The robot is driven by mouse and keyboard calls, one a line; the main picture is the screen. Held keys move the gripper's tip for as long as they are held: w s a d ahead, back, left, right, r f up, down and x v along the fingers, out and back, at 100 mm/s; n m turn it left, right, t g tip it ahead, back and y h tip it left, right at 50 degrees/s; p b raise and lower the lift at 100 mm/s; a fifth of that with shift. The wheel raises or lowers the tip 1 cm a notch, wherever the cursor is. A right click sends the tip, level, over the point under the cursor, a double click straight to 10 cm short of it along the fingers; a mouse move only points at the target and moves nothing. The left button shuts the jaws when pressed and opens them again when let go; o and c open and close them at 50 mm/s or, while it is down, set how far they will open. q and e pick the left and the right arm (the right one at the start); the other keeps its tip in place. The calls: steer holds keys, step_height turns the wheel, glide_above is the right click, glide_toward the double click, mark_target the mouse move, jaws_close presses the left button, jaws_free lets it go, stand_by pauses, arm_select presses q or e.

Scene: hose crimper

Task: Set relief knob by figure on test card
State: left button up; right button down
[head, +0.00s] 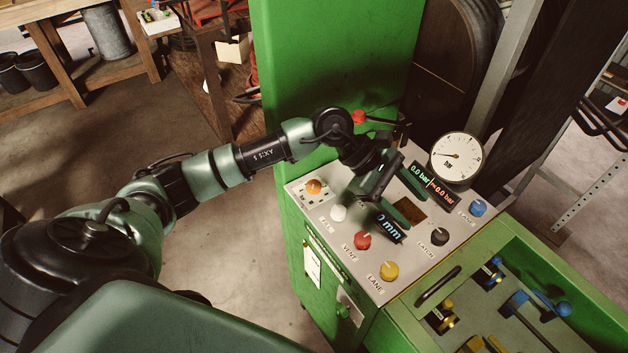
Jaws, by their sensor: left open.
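The green machine's sloped grey control panel (345,252) carries several round knobs. An orange knob (314,187) sits on a pale marked plate at the panel's left corner; its label is too small to read, so I cannot tell if it is the relief knob. A white card (312,262) hangs on the cabinet's front face; it may be the test card, and its figures are unreadable. My left gripper (378,184) is open and empty above the upper middle of the panel, right of the orange knob, partly covering a display. My right gripper is not in view.
White (338,213), red (362,241), yellow (388,271), black (439,236) and blue (477,208) knobs crowd the panel. A round bar gauge (456,157) stands behind two displays reading 0.0 bar. A red-ended lever (358,117) is near my wrist. A green tray (510,240) lies right.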

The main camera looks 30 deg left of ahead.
arm_select(q)
steer(key=w+a+f+m+y, duration=0.25)
steer(key=a+y, duration=0.35)
steer(key=a, duration=0.8)
steer(key=g+y, duration=0.2)
steer(key=y, duration=0.1)
glide_above(314, 184)
steer(key=shift+r, duration=0.45)
steer(key=shift+a+f+y, duration=0.15)
steer(key=shift+f+y, duration=0.15)
step_height(314, 184, down, 6)
steer(key=p, duration=0.2)
steer(key=shift+p, duration=0.4)
steer(key=shift+f, duration=0.5)
jaws_close()
